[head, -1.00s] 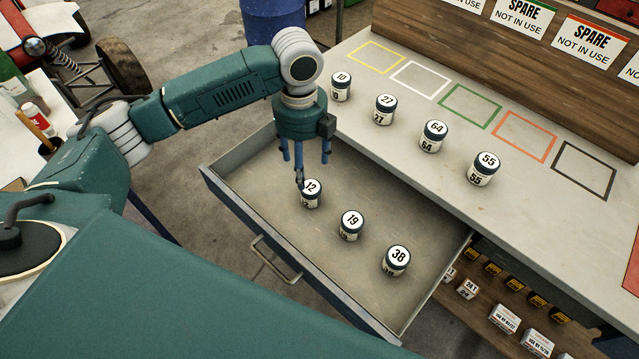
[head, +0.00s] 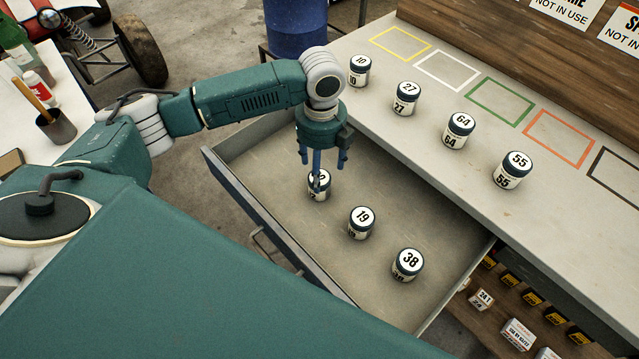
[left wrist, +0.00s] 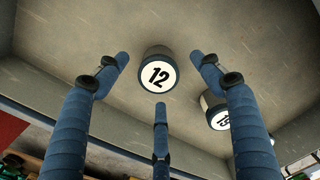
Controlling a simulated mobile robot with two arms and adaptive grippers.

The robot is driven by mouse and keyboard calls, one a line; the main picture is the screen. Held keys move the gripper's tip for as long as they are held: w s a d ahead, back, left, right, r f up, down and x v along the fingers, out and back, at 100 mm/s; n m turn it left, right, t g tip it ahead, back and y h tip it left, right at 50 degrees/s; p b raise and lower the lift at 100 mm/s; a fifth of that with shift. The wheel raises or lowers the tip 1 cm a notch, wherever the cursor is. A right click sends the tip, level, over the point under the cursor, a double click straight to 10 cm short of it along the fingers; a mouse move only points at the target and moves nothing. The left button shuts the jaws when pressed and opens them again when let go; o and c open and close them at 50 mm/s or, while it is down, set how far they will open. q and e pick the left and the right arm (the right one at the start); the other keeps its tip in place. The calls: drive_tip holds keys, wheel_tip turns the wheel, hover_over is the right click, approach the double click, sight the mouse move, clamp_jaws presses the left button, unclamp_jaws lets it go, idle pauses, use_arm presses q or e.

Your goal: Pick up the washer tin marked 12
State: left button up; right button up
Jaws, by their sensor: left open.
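The washer tin marked 12 (head: 319,191) stands upright in the open drawer (head: 290,240), the farthest left of three tins there. It is a small white tin with a dark lid band, partly hidden behind a finger in the head view. My left gripper (head: 322,172) points down over it with its three fingers spread. In the left wrist view, the tin marked 12 (left wrist: 158,70) shows between and beyond the open fingertips (left wrist: 160,76). I see no grip on it. My right gripper is not in view.
In the drawer, the tin marked 19 (head: 361,223) stands close by, and the tin marked 38 (head: 407,265) farther right. Tins 10 (head: 359,71), 27 (head: 406,98), 64 (head: 458,131) and 55 (head: 511,170) line the bench (head: 440,175). Coloured outlines behind them are empty.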

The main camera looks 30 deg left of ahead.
use_arm(q)
drive_tip(key=f, duration=0.4)
drive_tip(key=shift+s+f+p, duration=0.25)
drive_tip(key=shift+s+p, duration=0.05)
drive_tip(key=shift+s, duration=0.1)
drive_tip(key=shift+w+f, duration=0.1)
drive_tip(key=shift+f, duration=0.3)
drive_tip(key=shift+c, duration=0.3)
drive_tip(key=c, duration=1.3)
